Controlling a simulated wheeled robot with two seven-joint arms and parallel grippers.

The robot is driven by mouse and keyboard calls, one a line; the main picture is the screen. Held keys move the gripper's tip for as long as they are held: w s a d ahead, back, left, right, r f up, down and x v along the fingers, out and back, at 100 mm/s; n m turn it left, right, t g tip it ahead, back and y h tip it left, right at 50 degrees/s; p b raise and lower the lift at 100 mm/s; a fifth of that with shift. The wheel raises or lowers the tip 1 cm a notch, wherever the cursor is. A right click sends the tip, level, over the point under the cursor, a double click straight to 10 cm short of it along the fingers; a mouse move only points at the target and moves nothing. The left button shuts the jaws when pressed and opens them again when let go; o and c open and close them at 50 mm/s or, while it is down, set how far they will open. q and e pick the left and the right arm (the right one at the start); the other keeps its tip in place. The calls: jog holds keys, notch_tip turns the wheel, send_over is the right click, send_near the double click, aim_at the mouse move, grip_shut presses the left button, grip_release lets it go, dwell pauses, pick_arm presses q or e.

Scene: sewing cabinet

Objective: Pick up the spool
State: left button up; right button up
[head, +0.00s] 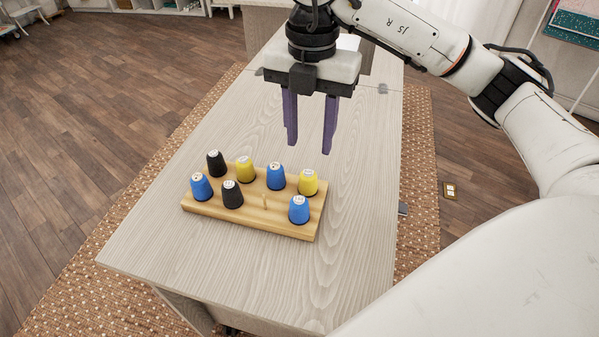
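A wooden spool rack (270,225) stands on the pale wood tabletop and holds several spools upright. In its back row are a dark green or black spool (216,164), a yellow spool (245,169), a blue spool (276,177) and a second yellow spool (308,182). In its front row are a blue spool (201,187), a black spool (232,195) and another blue spool (299,210), with one bare peg (265,201). My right gripper (309,144) has purple fingers, points down, open and empty, above and behind the rack. My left gripper is not in view.
The tabletop (340,255) is clear around the rack, with its edges close on the left and front. A patterned rug (95,300) and a dark wood floor (85,110) lie below. A white item stands partly hidden behind my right gripper.

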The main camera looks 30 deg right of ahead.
aim_at(308, 175)
jog(key=f, duration=0.3)
jog(key=shift+s+f, duration=0.2)
jog(key=shift+f, duration=0.15)
jog(key=f, duration=0.3)
jog(key=s+a+f, duration=0.1)
jog(key=shift+f+b, duration=0.35)
jog(key=shift+f, duration=0.05)
jog(key=shift+w+f, duration=0.1)
jog(key=shift+f, duration=0.25)
jog(key=c, duration=0.8)
jog(key=shift+r, duration=0.1)
